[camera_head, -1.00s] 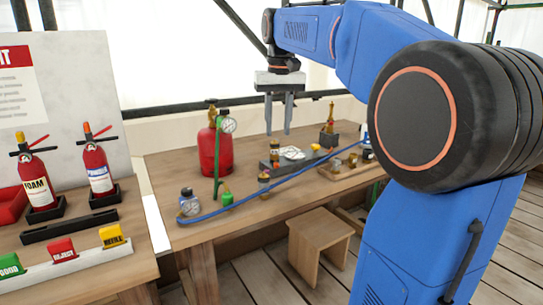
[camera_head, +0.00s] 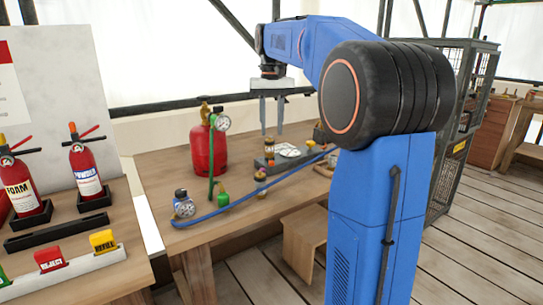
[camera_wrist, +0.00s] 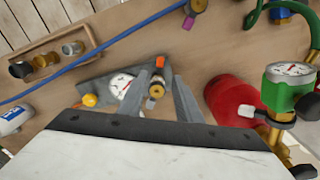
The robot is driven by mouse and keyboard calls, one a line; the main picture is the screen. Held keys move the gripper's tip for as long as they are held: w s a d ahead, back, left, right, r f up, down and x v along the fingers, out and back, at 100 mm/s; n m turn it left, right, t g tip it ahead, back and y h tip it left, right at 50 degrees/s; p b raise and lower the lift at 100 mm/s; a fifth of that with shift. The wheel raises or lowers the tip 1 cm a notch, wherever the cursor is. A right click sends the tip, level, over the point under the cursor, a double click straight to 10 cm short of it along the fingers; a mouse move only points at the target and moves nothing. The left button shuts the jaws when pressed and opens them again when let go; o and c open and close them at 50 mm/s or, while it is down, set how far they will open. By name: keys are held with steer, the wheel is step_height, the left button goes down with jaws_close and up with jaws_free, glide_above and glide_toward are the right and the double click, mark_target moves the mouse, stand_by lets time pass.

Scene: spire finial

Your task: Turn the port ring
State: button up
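A dark grey fixture (camera_wrist: 95,85) lies on the wooden bench, with a white dial (camera_wrist: 122,85) and a brass port fitting (camera_wrist: 155,90) on it. An orange piece (camera_wrist: 159,62) sits beside the fitting. I cannot tell for sure which part is the port ring. The fixture also shows in the head view (camera_head: 262,163), with its dial (camera_head: 289,150). My gripper (camera_head: 272,128) points down above the fixture. In the wrist view its fingers (camera_wrist: 158,80) are apart, with the brass fitting seen between them and nothing held.
A red cylinder (camera_head: 203,150) with a gauge and green hose stands left of the fixture. A blue hose (camera_head: 240,203) crosses the bench front. Fire extinguishers (camera_head: 86,168) stand on the left table. A wooden stool (camera_head: 300,240) is below the bench; a mesh cage (camera_head: 468,120) stands right.

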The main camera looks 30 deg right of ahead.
mark_target(272, 162)
step_height(272, 162, down, 10)
steer(key=shift+f, duration=0.1)
stand_by(0.4)
jaws_close()
